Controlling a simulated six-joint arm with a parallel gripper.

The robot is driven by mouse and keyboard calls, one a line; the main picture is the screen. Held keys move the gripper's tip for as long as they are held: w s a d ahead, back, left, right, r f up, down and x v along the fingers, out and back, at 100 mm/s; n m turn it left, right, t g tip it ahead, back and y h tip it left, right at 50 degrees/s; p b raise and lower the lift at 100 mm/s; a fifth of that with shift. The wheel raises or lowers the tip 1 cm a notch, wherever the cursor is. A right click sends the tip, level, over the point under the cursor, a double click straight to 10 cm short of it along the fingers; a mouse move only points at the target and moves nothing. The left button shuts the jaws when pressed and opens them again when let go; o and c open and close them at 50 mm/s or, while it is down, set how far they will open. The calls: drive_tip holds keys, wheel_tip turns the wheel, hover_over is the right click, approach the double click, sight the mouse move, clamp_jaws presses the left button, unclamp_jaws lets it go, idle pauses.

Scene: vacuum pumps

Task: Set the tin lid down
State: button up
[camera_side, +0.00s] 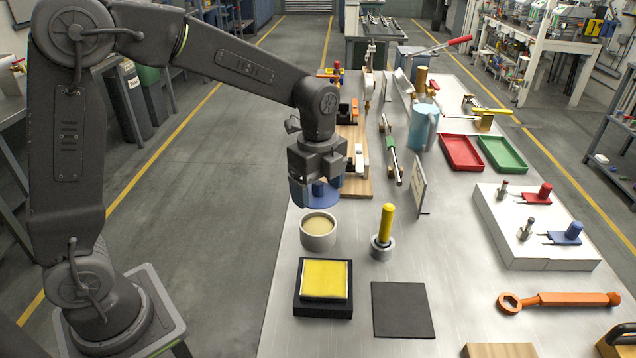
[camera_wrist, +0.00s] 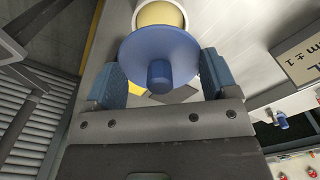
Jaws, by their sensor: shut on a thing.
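The blue tin lid (camera_side: 322,202) is a round disc with a short knob on top. My gripper (camera_side: 318,188) is shut on it and holds it level, close above and slightly behind the open tin. In the wrist view the lid (camera_wrist: 158,45) lies between the two blue fingers of my gripper (camera_wrist: 161,78), with its knob toward the camera. The grey round tin (camera_side: 318,240) stands upright on the bench with cream contents showing. In the wrist view the tin (camera_wrist: 160,10) is partly hidden behind the lid.
A yellow-handled tool (camera_side: 387,225) stands right of the tin. A black tray with a yellow pad (camera_side: 325,280) and a dark flat mat (camera_side: 403,310) lie in front. A sign (camera_side: 419,186) stands farther right. Bare bench (camera_side: 450,260) lies beyond the mat.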

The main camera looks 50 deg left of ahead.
drive_tip(key=shift+f, duration=0.1)
hover_over(318, 227)
drive_tip(key=shift+f, duration=2.4)
drive_tip(key=shift+f, duration=0.1)
drive_tip(key=shift+f, duration=0.65)
drive_tip(key=shift+f, duration=0.25)
drive_tip(key=o, duration=0.8)
